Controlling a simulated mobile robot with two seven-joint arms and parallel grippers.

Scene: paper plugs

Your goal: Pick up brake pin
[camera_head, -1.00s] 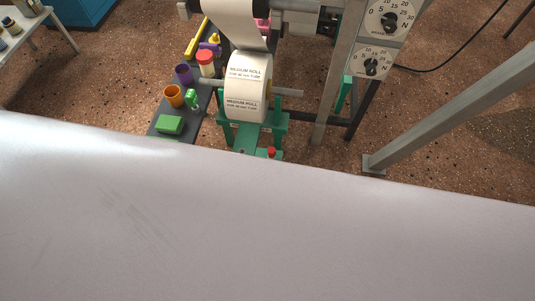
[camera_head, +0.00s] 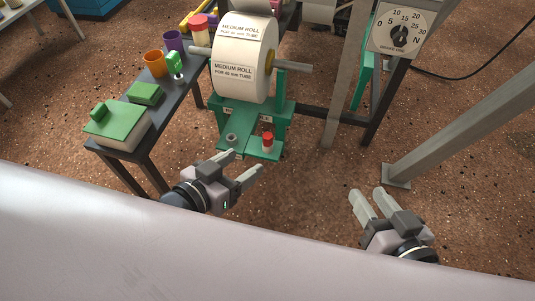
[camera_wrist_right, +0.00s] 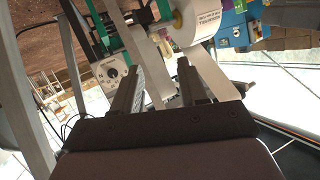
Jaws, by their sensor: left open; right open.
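A small red-topped pin (camera_head: 267,140), which looks like the brake pin, stands upright on the front plate of the green roll stand (camera_head: 243,135). Its lower part is pale. A small grey round fitting (camera_head: 231,139) is on the same plate, left of the pin. My left gripper (camera_head: 246,163) is open and empty, just in front of the plate and apart from the pin. My right gripper (camera_head: 369,194) is open and empty, to the right of the stand over the floor. Its two fingers also show apart in the right wrist view (camera_wrist_right: 160,78).
A large paper roll (camera_head: 243,62) sits on a bar above the green stand. A dark side bench (camera_head: 178,105) at left holds an orange cup (camera_head: 154,64), a purple cup (camera_head: 174,41) and green blocks. A dial panel (camera_head: 402,30) and grey posts stand at right.

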